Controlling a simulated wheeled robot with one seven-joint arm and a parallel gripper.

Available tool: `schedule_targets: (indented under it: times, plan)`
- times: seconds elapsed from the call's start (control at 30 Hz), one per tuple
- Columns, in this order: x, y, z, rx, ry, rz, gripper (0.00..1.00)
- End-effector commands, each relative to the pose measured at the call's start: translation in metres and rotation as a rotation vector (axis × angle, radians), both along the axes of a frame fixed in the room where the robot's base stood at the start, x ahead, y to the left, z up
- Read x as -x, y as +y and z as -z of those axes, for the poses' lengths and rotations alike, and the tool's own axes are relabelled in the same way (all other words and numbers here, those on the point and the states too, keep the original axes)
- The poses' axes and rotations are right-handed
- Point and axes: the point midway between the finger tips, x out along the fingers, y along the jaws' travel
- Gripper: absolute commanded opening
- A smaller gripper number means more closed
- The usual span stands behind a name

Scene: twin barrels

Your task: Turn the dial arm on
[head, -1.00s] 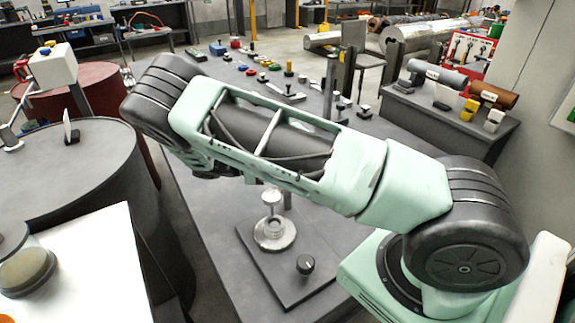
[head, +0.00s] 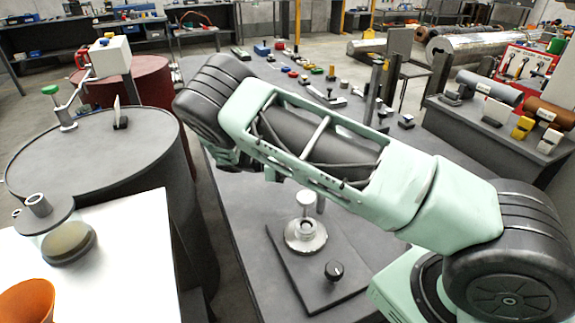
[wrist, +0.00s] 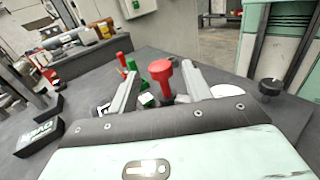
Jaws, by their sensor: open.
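No part is clearly marked as the dial arm. A jointed arm with a green knob (head: 52,90) stands on the dark barrel (head: 40,165) at left. A black dial knob with a white mark (head: 334,271) sits on a grey plate (head: 282,262) on the table, beside a round metal fitting (head: 305,236). In the wrist view my gripper (wrist: 158,72) has its fingers spread. A red-topped post (wrist: 161,78) shows between them; I cannot tell whether it is within reach. A black knob (wrist: 270,87) shows to their right. My gripper is hidden behind my arm in the head view.
A red barrel (head: 130,95) stands behind the dark one. A white surface (head: 130,255) with an orange cup (head: 28,301) is at front left. Several small coloured parts line the far table. A side bench (head: 465,120) with cylinders is at right. Floor shows between barrels and table.

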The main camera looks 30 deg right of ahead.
Motion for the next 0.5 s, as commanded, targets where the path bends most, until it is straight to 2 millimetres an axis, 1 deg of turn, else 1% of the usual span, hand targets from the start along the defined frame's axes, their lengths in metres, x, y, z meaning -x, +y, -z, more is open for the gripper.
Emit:
schedule_targets:
  times: [0.03, 0.1, 0.23, 0.4, 0.5]
  plan:
    - [-0.009, 0.009, 0.005, -0.002, -0.004, -0.003, 0.49]
    - [-0.019, 0.02, 0.005, -0.002, -0.004, -0.003, 0.49]
    - [-0.036, 0.039, 0.004, -0.001, -0.002, -0.001, 0.49]
    - [-0.05, 0.054, 0.002, -0.001, -0.002, -0.001, 0.49]
    - [-0.053, 0.058, 0.001, 0.001, -0.001, 0.0, 0.49]
